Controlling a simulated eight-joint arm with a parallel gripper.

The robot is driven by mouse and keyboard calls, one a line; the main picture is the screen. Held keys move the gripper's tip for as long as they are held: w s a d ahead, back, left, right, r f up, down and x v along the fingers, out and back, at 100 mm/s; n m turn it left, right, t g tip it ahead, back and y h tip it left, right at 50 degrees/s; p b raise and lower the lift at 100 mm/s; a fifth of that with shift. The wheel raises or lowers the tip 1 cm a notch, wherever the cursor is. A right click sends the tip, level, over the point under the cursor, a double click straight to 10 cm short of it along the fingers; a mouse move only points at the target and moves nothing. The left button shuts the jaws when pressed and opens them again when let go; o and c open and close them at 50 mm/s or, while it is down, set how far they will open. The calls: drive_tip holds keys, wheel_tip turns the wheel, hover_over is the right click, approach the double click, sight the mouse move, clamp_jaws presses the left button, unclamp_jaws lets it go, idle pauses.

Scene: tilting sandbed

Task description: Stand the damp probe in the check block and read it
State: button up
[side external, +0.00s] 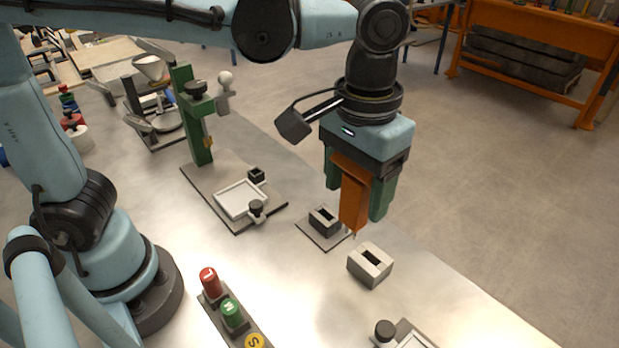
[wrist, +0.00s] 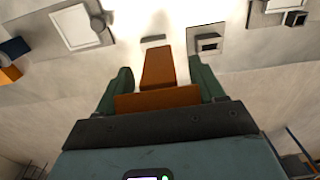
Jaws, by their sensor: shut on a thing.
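My gripper (side external: 357,201) is shut on the orange probe (side external: 353,192), which hangs upright between the green fingers with its thin tip pointing down. The probe (wrist: 158,66) also fills the middle of the wrist view. Below it stand two slotted blocks: a light grey block (side external: 378,270) in front, and a dark block (side external: 318,225) on a thin plate to the left. I cannot tell for sure which is the check block. In the side view the tip appears between them, apparently above the table. In the wrist view the probe partly hides the light block (wrist: 153,39).
A green stand (side external: 199,140) with a white-rimmed tray (side external: 228,212) is to the left. A button strip with a red button (side external: 209,282) and a green button (side external: 232,315) lies in front. Another tray with a dark knob (side external: 385,330) is at the bottom edge. The table ends to the right.

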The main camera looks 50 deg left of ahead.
drive_tip(key=shift+w+d+f, duration=0.3)
drive_tip(key=shift+w+d, duration=0.05)
drive_tip(key=shift+w, duration=0.3)
drive_tip(key=shift+w+d+f, duration=0.3)
drive_tip(key=shift+w+f, duration=0.05)
drive_tip(key=shift+w, duration=0.3)
drive_tip(key=shift+w+d+f, duration=0.3)
drive_tip(key=shift+w+d, duration=0.05)
drive_tip(key=shift+w, duration=0.3)
drive_tip(key=shift+f, duration=2.2)
drive_tip(key=shift+f, duration=0.45)
drive_tip(key=shift+f, duration=0.3)
drive_tip(key=shift+f, duration=1.1)
drive_tip(key=o, duration=1.1)
